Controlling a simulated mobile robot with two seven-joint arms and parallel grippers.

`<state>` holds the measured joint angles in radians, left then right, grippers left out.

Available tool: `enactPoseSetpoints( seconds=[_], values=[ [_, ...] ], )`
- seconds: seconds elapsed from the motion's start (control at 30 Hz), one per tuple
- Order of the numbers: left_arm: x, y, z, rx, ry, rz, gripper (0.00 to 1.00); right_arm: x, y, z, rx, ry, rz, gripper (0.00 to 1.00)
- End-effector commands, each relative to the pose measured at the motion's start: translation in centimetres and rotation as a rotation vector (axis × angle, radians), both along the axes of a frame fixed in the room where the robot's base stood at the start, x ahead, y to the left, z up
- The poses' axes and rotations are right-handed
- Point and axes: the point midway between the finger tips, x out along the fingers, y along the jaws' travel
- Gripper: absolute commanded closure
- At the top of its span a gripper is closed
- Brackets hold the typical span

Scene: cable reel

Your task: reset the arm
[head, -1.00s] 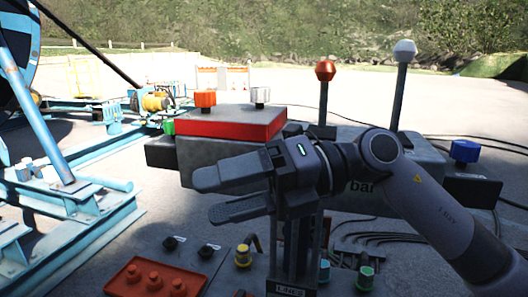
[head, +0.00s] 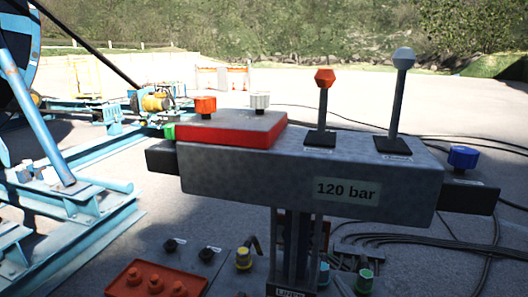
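Neither my arms nor my grippers show in the head view now. The control box (head: 245,176) stands in the middle on a post, its front face in plain view with a "120 bar" display (head: 346,191). On its top are a red-knobbed lever (head: 323,105) and a white-knobbed lever (head: 398,95), both roughly upright. A red panel (head: 230,129) on the left of the box carries an orange knob (head: 205,105) and a white knob (head: 260,101).
A blue knob (head: 463,157) sits on a side ledge at the right, a green one (head: 169,131) at the left. Below are a red tray (head: 155,279) and a yellow-topped fitting (head: 243,258). Blue steel framing (head: 95,206) stands at left. Cables lie at right.

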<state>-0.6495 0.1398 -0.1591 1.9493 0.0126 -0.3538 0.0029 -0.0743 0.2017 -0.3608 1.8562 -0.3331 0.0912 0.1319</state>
Motion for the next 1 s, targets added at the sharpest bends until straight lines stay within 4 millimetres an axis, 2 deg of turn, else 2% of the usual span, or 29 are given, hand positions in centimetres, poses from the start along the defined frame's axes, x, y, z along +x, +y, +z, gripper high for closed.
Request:
enactPoseSetpoints(
  seconds=[0.03, 0.17, 0.2, 0.3, 0.4, 0.5, 0.6, 1.0],
  values=[
    [0.0, 0.0, 0.1, 0.000, 0.000, 0.000, 0.31, -1.2, -1.2, -3.0, 0.018, 0.111, -0.042, 0.31],
    [0.0, 0.0, 0.3, 0.000, 0.001, 0.000, 0.31, -4.9, -4.1, -10.0, 0.049, 0.373, -0.140, 0.31],
    [0.0, 0.0, 0.4, 0.000, 0.000, 0.000, 0.31, -6.4, -4.9, -12.0, 0.058, 0.454, -0.167, 0.31],
    [0.0, 0.0, 0.5, 0.000, 0.001, 0.000, 0.31, -10.2, -6.6, -16.4, 0.070, 0.636, -0.225, 0.31],
    [0.0, 0.0, 0.5, 0.000, 0.001, 0.000, 0.31, -13.8, -7.8, -19.4, 0.079, 0.779, -0.266, 0.31],
    [0.0, 0.0, 0.6, 0.000, 0.001, 0.000, 0.31, -16.3, -8.5, -21.3, 0.084, 0.874, -0.290, 0.31],
    [0.0, 0.0, 0.6, 0.000, 0.001, 0.000, 0.31, -17.6, -8.9, -22.1, 0.086, 0.921, -0.302, 0.31],
    [0.0, 0.0, 0.6, 0.000, 0.001, 0.000, 0.31, -17.9, -8.9, -22.3, 0.085, 0.930, -0.303, 0.31]
  ],
)
